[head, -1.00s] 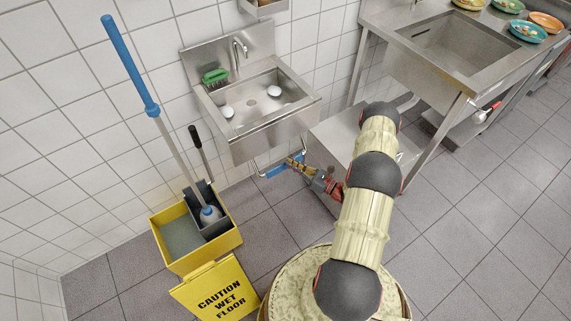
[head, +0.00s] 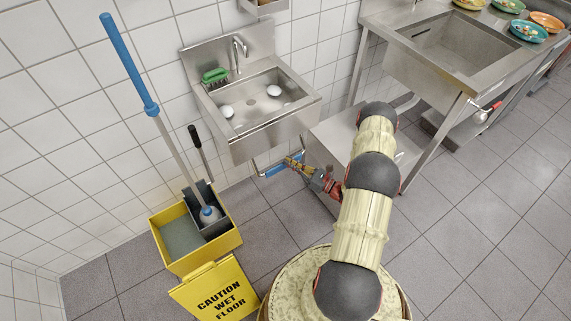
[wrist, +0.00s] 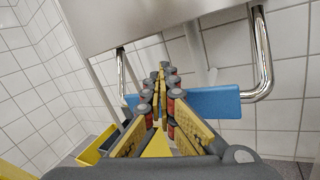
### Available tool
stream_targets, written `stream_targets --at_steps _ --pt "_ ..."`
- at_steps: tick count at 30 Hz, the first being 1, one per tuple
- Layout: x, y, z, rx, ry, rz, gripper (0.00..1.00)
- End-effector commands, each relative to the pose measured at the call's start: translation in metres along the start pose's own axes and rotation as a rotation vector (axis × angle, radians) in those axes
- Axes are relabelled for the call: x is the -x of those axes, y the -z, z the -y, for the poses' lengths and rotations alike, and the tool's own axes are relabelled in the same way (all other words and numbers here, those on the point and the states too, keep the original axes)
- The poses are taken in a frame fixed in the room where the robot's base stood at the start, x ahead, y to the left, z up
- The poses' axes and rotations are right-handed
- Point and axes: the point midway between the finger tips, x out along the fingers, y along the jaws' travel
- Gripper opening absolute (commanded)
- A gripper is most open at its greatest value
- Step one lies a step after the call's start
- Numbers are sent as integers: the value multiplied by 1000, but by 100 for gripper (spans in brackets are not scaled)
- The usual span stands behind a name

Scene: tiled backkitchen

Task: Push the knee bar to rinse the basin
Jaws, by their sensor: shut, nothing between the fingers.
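The knee bar is a blue pad (head: 283,166) on a bent chrome tube that hangs under the front of the steel basin (head: 252,137). In the wrist view the blue pad (wrist: 215,103) spans behind my fingers, with a chrome leg at each end. My gripper (head: 292,161) is shut and empty, at the pad in the head view. In the wrist view my gripper (wrist: 163,70) overlaps the pad's middle and its tips reach above the pad's top edge. I cannot tell whether they touch. Two white rounded items (head: 227,111) lie in the basin.
A green brush (head: 214,75) lies on the basin's back ledge. A yellow mop bucket (head: 222,247) with a blue-handled mop and a caution sign (head: 216,292) stand left of my arm. A large steel sink (head: 455,50) with plates stands right. Floor at right is clear.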

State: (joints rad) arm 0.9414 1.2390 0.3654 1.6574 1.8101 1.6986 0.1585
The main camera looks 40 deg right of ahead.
Motion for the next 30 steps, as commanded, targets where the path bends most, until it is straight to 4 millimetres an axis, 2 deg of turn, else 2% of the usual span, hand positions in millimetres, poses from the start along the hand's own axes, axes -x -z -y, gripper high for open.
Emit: stream_targets --at_steps 30 --pt "-8 7 6 0 1 -3 0"
